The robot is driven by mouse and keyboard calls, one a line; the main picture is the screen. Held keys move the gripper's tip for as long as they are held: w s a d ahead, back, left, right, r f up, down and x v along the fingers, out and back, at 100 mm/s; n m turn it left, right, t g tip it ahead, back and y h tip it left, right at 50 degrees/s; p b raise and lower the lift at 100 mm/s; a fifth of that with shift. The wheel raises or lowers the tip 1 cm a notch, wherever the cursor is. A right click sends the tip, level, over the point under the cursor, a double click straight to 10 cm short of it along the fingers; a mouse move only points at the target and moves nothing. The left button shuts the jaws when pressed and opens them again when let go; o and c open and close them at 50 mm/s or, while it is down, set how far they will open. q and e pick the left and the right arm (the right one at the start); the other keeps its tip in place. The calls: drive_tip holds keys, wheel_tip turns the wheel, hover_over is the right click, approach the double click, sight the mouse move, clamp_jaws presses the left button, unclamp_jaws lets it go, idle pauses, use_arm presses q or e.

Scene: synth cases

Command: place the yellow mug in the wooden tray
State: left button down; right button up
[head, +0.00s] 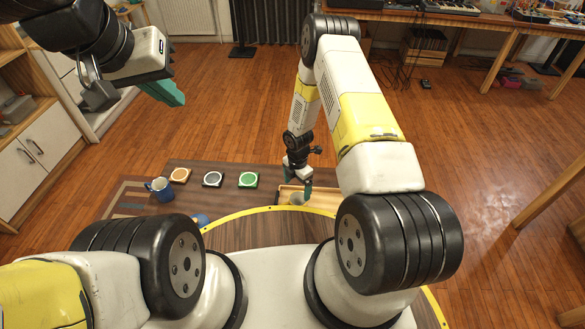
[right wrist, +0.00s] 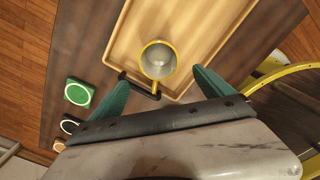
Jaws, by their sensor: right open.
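The yellow mug (right wrist: 158,62) shows from above in the right wrist view, with a yellow rim, a grey inside and a dark handle pointing toward my gripper. It appears upright inside the wooden tray (right wrist: 122,40), close to the tray's near rim, with the handle reaching over that rim; its base is hidden. In the head view the mug (head: 297,198) is small and partly hidden at the tray's left part. My right gripper (right wrist: 155,88) is open, its green fingers apart on either side of the mug's handle. My left gripper (head: 165,92) is raised at upper left, far from the tray; its jaw opening is unclear.
A blue mug (head: 160,188) stands on the left of the table. A blue object (head: 200,219) is partly hidden near my base. The tray's far part is clear.

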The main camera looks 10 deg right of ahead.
drive_tip(key=d+r+m+t, duration=0.2)
drive_tip(key=r+m, duration=0.4)
drive_tip(key=r, duration=1.3)
drive_tip(key=d+r+m+t, duration=0.15)
drive_tip(key=r+m, duration=0.45)
drive_tip(key=r, duration=1.3)
drive_tip(key=s+r+m+t+y, duration=0.1)
drive_tip(key=s+r+m, duration=0.5)
drive_tip(key=s+r, duration=0.3)
drive_tip(key=s+r+m+t+y, duration=0.1)
drive_tip(key=s+r+m, duration=0.5)
drive_tip(key=s, duration=0.8)
wheel_tip(320, 180, up, 3)
drive_tip(key=shift+s+d+r+t, duration=0.15)
drive_tip(key=shift+s+d+t, duration=0.05)
drive_tip(key=shift+s+t, duration=0.15)
